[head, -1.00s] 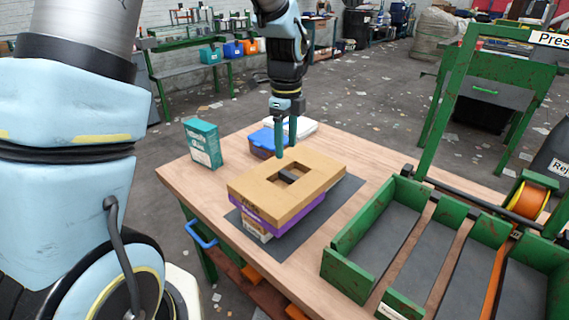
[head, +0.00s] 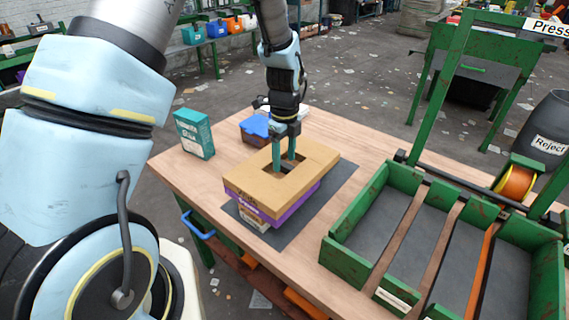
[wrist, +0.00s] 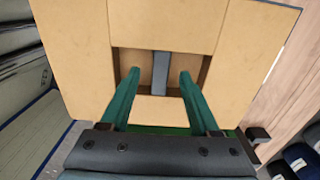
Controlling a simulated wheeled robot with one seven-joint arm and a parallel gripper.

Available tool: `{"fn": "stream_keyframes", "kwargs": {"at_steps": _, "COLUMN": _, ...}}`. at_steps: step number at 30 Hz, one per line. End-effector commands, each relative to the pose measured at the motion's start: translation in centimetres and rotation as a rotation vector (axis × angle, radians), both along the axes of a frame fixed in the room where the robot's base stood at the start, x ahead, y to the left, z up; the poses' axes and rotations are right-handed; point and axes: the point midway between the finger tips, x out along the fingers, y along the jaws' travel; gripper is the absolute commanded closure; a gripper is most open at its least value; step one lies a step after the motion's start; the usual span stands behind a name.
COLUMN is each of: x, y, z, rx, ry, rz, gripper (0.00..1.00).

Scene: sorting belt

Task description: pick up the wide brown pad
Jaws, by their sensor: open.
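The wide brown pad (head: 243,181) lies flat on top of a stack on the table, with a rectangular opening in its middle. In the wrist view the pad (wrist: 72,55) fills much of the picture, and a grey bar (wrist: 160,68) crosses its opening. My gripper (head: 284,164) points down at the opening, jaws apart and empty. In the wrist view its teal fingertips (wrist: 159,73) show on either side of the grey bar. I cannot tell how deep the tips reach. A purple box (head: 268,218) and a whitish box (head: 252,222) show under the pad.
The stack stands on a dark mat (head: 335,187) on the wooden table (head: 180,168). A teal carton (head: 194,134) and a blue-topped box (head: 256,127) stand behind it. A green divided tray (head: 343,262) takes up the right. A reject bin (head: 545,120) stands far right.

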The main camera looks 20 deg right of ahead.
Motion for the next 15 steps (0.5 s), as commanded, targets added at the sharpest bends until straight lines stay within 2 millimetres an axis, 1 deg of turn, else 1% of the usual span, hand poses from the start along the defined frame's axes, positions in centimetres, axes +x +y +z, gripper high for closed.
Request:
{"fn": "stream_keyframes", "kwargs": {"at_steps": 3, "x": -0.1, "y": 0.0, "z": -1.3, "rx": 0.001, "ry": 0.002, "rz": 0.000, "gripper": 0.38}}
{"fn": "stream_keyframes", "kwargs": {"at_steps": 6, "x": 0.0, "y": 0.0, "z": -1.9, "rx": 0.000, "ry": 0.000, "rz": -0.001, "gripper": 0.38}}
{"fn": "stream_keyframes", "kwargs": {"at_steps": 13, "x": 0.0, "y": 0.0, "z": -2.0, "rx": -0.001, "ry": 0.000, "rz": 0.000, "gripper": 0.38}}
{"fn": "stream_keyframes", "kwargs": {"at_steps": 15, "x": 0.0, "y": -0.1, "z": -2.0, "rx": -0.001, "ry": 0.000, "rz": 0.000, "gripper": 0.45}}
